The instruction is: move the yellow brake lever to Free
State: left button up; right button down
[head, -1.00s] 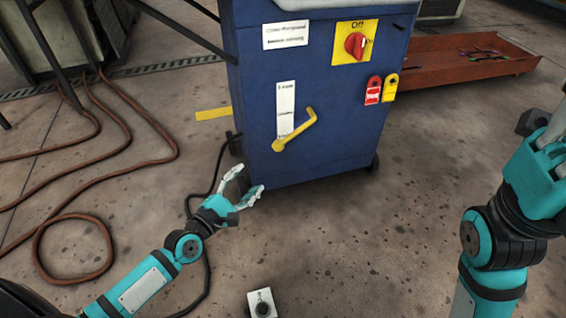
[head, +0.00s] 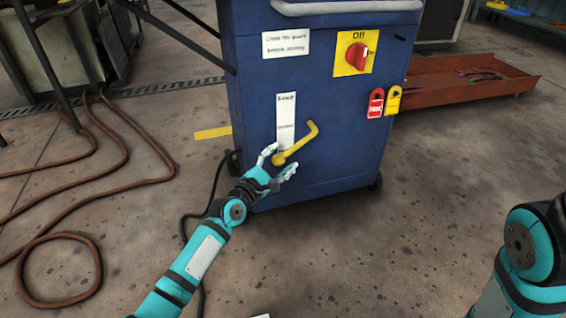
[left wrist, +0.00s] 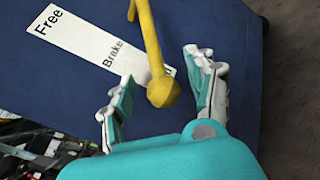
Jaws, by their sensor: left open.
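The yellow brake lever (head: 298,145) is on the front of the blue cabinet (head: 335,170), its arm slanting up to the right from its round hub. It also shows in the left wrist view (left wrist: 152,45), with the hub between the fingers. My left gripper (head: 278,162) is open around the hub end, and I cannot tell whether it touches. A white label strip (head: 286,118) stands beside the lever; in the left wrist view the label (left wrist: 75,38) reads "Free" at one end and "Brake" further along. My right gripper is out of the head view; only its arm shows.
A red rotary switch on a yellow plate (head: 355,53) reads "Off". Red (head: 375,103) and yellow (head: 393,100) tags hang below it. A red tray (head: 465,85) lies at right on the floor. Brown hoses (head: 95,180) lie at left. Floor in front is clear.

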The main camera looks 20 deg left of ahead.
pick_arm(q)
jog(key=shift+x, duration=0.9)
jog(key=shift+c, duration=0.4)
grip_shut()
jog(key=shift+d+f, duration=0.1)
jog(key=shift+f, duration=0.1)
